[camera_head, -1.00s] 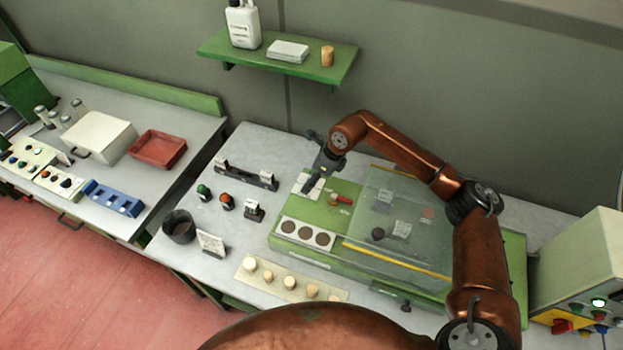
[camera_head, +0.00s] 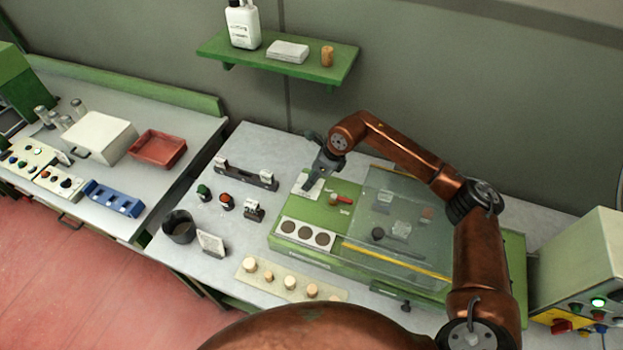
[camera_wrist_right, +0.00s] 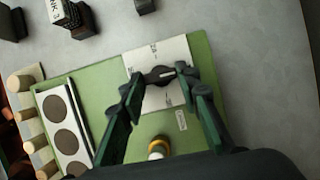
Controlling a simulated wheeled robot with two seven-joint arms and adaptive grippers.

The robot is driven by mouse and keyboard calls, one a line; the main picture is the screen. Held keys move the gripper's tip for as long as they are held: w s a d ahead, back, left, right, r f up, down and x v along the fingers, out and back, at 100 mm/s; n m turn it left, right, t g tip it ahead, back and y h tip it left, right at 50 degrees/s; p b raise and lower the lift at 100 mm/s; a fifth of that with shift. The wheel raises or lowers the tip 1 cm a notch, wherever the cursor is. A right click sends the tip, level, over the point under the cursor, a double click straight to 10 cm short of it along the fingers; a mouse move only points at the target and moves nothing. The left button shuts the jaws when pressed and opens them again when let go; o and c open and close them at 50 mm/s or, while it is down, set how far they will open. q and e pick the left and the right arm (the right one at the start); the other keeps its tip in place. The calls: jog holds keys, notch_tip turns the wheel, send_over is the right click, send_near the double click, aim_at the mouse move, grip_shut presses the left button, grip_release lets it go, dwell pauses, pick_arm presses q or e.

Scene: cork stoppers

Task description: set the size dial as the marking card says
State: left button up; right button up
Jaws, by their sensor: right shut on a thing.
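The size dial is a dark knob (camera_wrist_right: 160,75) on a white marked plate (camera_wrist_right: 177,95), at the corner of a green machine (camera_head: 340,190). The plate also shows in the head view (camera_head: 298,189), partly covered by my gripper. My right gripper (camera_head: 308,186) reaches down over the plate; in the wrist view its fingers (camera_wrist_right: 166,86) are on either side of the knob and shut on it. The plate's marks are too small to read. A white card (camera_head: 211,243) with dark lettering stands near the cup; its text is not legible. My left gripper is not in view.
A shelf (camera_head: 280,55) is above the table.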

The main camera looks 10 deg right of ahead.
jog(key=m, duration=0.1)
jog(key=m+t+p, duration=0.1)
jog(key=m, duration=0.1)
jog(key=shift+s+a+r+h, duration=0.1)
jog(key=shift+s+a+h, duration=0.1)
jog(key=shift+h, duration=0.2)
jog(key=shift+m+h, duration=0.3)
jog(key=shift+m, duration=0.7)
jog(key=m, duration=0.1)
jog(key=m+h, duration=0.1)
jog(key=shift+a+m+t, duration=0.2)
jog(key=shift+m+t, duration=0.2)
jog(key=m+h, duration=0.1)
jog(key=m, duration=0.1)
jog(key=m+h, duration=0.1)
jog(key=m, duration=0.2)
jog(key=shift+a+b, duration=0.2)
jog(key=shift+b, duration=0.15)
jog(key=m, duration=0.2)
jog(key=m+h, duration=0.1)
jog(key=m, duration=0.1)
jog(key=shift+w+a+m+g+h+b, duration=0.1)
jog(key=shift+m+g+h+b, duration=0.2)
jog(key=shift+b, duration=0.05)
jog(key=o, duration=1.2)
jog(key=shift+c, duration=0.2)
